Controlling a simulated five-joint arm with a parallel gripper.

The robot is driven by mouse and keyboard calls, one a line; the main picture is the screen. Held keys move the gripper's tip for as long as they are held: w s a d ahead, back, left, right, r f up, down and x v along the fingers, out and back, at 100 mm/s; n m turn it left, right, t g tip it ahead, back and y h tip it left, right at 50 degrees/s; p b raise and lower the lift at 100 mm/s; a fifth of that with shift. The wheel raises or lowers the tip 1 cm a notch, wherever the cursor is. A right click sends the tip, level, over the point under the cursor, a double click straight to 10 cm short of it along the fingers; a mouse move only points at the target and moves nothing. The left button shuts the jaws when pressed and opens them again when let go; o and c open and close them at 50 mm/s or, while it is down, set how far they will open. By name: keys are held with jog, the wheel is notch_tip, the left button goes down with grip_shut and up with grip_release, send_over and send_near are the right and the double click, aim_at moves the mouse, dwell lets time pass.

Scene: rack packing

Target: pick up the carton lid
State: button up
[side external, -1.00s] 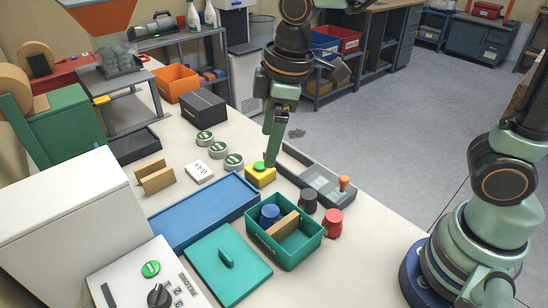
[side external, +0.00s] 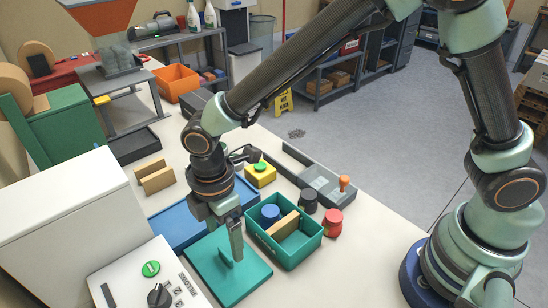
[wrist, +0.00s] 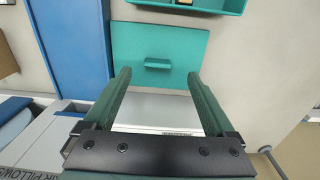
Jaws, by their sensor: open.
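The carton lid (side external: 252,276) is a flat teal plate with a small raised handle, lying on the bench in front of the teal carton. It also shows in the wrist view (wrist: 187,40), its handle (wrist: 158,64) between my fingertips as seen there. My gripper (side external: 236,258) is open, pointing down over the lid and hiding part of the handle in the side view. In the wrist view my gripper (wrist: 160,72) has its fingers apart and nothing between the jaws. I cannot tell how high the fingertips are above the lid.
The teal carton (side external: 305,252) holds a blue cylinder (side external: 270,213) and a wooden block (side external: 284,225). A blue tray (side external: 172,228) lies behind the lid. A white control panel (side external: 132,284) is at the left. Dark (side external: 307,200) and red (side external: 333,222) cylinders stand beyond the carton.

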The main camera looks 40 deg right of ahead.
aim_at(226, 253)
jog(key=shift+w+f, duration=0.15)
jog(key=shift+f, duration=2.7)
jog(key=c, duration=1.4)
jog(key=shift+r, duration=0.1)
